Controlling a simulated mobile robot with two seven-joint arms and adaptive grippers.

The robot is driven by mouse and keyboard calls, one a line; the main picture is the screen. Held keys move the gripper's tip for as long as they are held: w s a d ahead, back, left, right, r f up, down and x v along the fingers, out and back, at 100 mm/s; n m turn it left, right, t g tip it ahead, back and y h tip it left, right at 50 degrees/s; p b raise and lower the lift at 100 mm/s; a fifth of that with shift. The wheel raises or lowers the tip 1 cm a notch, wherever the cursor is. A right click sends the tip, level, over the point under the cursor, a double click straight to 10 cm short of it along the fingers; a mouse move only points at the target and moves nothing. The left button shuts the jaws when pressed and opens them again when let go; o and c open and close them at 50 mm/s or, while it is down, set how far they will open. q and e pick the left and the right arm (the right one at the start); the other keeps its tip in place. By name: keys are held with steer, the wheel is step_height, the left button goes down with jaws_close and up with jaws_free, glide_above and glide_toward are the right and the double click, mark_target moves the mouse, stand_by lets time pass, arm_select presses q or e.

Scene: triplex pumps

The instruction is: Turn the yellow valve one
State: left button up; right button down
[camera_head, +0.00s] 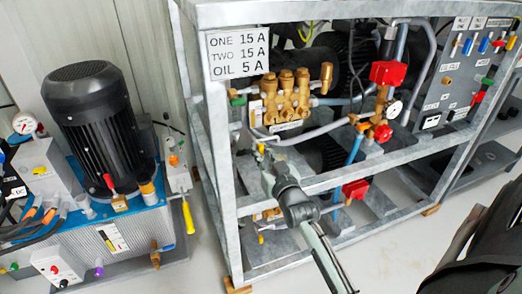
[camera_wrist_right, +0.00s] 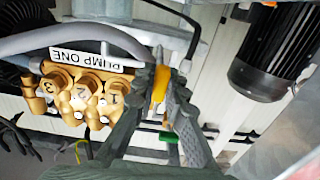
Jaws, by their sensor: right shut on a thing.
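The yellow valve handle (camera_wrist_right: 160,83) is in the right wrist view, beside the brass pump labelled PUMP ONE (camera_wrist_right: 87,92). My right gripper (camera_wrist_right: 164,90) is shut on this handle, with one finger on each side of it. In the head view my right gripper (camera_head: 265,160) reaches through the front of the grey frame, just below the brass pump (camera_head: 287,95). Only a small bit of the yellow handle (camera_head: 261,148) shows there at the fingertips. My left gripper is not in view.
The grey metal frame (camera_head: 222,150) has a crossbar close under my right gripper. Red valve handles (camera_head: 388,73) and hoses are to its right. A black motor (camera_head: 90,115) on a blue tank stands at left. Grey floor (camera_head: 205,262) is clear between them.

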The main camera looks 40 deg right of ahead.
steer(key=c, duration=1.5)
jaws_free()
steer(key=shift+c, duration=0.2)
steer(key=shift+s, duration=0.1)
steer(key=v, duration=1.1)
steer(key=shift+s, duration=0.4)
steer(key=shift+f, duration=0.1)
steer(key=s+a+f+n+g+y+p, duration=0.1)
steer(key=a+f+g+y, duration=0.15)
steer(key=f, duration=0.35)
steer(key=s+a+f+n+g+y+p, duration=0.1)
steer(key=a+f+g, duration=0.25)
steer(key=f, duration=0.25)
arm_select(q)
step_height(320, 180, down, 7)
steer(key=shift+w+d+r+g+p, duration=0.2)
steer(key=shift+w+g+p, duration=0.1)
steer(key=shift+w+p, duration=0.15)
arm_select(e)
steer(key=s+a+f+n+g, duration=0.1)
steer(key=s+f+n+g, duration=0.1)
steer(key=s+f+g, duration=0.6)
steer(key=s+f, duration=0.2)
steer(key=s, duration=0.3)
steer(key=shift+s+a, duration=0.15)
steer(key=shift+a, duration=0.05)
